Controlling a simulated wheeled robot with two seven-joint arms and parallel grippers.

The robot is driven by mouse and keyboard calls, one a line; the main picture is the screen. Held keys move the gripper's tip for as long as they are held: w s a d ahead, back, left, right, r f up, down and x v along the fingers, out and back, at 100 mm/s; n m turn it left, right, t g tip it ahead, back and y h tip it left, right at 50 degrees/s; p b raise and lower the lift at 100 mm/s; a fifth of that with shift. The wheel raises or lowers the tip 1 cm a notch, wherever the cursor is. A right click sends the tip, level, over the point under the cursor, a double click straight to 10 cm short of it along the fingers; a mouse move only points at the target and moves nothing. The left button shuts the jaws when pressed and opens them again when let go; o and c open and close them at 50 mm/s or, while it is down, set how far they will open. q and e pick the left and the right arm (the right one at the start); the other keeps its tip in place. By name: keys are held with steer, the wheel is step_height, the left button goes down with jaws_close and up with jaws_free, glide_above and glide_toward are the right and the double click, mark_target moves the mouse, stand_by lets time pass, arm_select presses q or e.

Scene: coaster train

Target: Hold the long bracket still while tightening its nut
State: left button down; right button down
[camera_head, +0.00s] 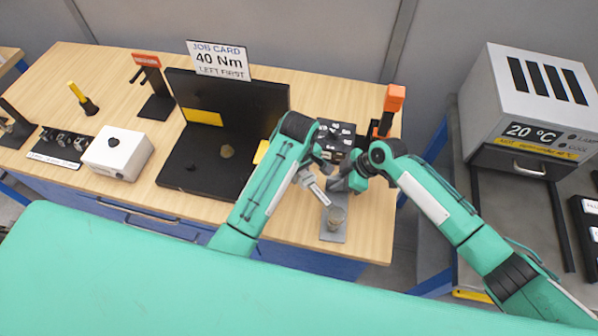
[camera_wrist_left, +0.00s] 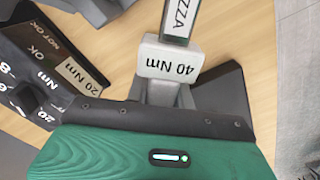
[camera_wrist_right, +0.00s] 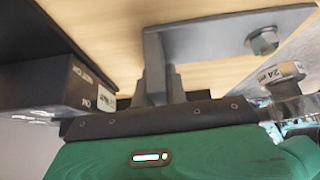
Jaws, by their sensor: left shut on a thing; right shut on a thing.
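The long bracket (camera_head: 333,235) is a grey plate on the table's front right part. Its upright end shows in the right wrist view (camera_wrist_right: 153,65), where my right gripper (camera_wrist_right: 163,88) is shut on it. A nut (camera_wrist_right: 263,40) sits on its flat part. My left gripper (camera_wrist_left: 165,98) is shut on a wrench with a white "40 Nm" label (camera_wrist_left: 172,62). The wrench (camera_head: 317,192) slants toward the bracket in the head view. Its round head, marked "24 mm" (camera_wrist_right: 285,72), is close to the nut and looks slightly apart from it. Both gripper tips are partly hidden in the head view.
A black box with a dial (camera_wrist_left: 30,85) stands close beside the grippers. A black fixture (camera_head: 240,105), the job card (camera_head: 219,60) and a white box (camera_head: 117,152) are further left. A grey oven (camera_head: 530,105) stands right of the table. The table's front edge is close.

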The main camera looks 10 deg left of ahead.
arm_select(q)
steer(key=shift+f, duration=1.75)
stand_by(1.8)
steer(key=shift+w+d+m, duration=1.15)
steer(key=shift+d+m, duration=0.05)
steer(key=shift+d, duration=0.05)
stand_by(1.5)
stand_by(0.4)
steer(key=shift+r, duration=2.25)
